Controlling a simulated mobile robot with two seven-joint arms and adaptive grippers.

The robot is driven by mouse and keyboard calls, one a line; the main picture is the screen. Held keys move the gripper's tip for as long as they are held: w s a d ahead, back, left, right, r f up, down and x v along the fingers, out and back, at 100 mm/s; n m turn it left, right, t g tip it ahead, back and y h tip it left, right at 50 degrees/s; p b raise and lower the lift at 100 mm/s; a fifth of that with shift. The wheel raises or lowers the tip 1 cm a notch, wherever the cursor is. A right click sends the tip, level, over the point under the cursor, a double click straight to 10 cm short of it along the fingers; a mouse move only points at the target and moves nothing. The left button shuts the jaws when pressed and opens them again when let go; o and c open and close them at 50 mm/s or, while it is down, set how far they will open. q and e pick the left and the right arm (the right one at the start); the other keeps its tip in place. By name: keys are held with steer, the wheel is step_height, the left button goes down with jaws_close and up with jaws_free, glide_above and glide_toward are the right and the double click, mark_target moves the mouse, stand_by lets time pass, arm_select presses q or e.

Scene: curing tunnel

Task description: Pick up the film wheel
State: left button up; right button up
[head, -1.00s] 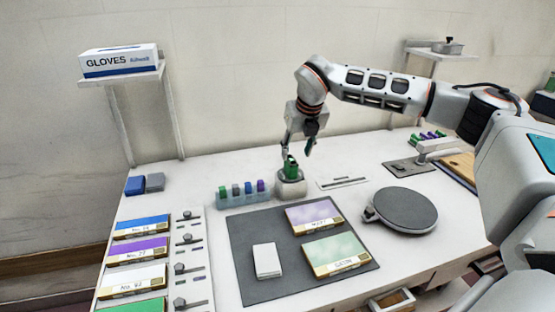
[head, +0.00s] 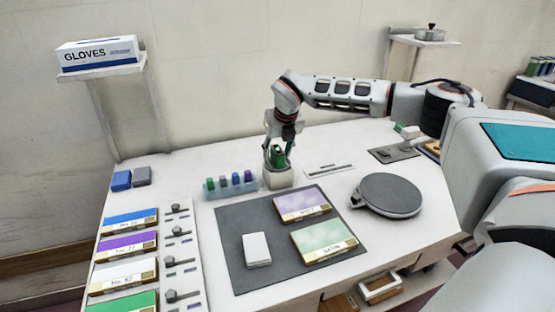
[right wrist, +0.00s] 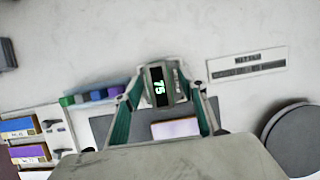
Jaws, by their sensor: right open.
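The film wheel, as I take it, is the small green piece (head: 278,154) standing on a pale block (head: 279,181) behind the dark mat. In the right wrist view a dark face marked "75" in green (right wrist: 159,87) shows between the fingers. My right gripper (head: 279,163) points down with its fingers around the green piece; they also show in the right wrist view (right wrist: 165,96), one on each side. The gripper is open, and I cannot tell whether a finger touches the piece. The fingers partly hide it. My left gripper is not in view.
Just left of the block is a rack (head: 231,190) of coloured pieces. A dark mat (head: 233,222) with two labelled panels and a white pad lies in front. A round grey plate (head: 390,195) stands to the right. A slotted plate (head: 328,170) lies nearby.

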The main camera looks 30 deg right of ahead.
jaws_close()
steer(key=shift+r, duration=0.1)
step_height(320, 180, up, 28)
steer(key=p, duration=0.6)
stand_by(1.2)
steer(key=shift+a, duration=0.1)
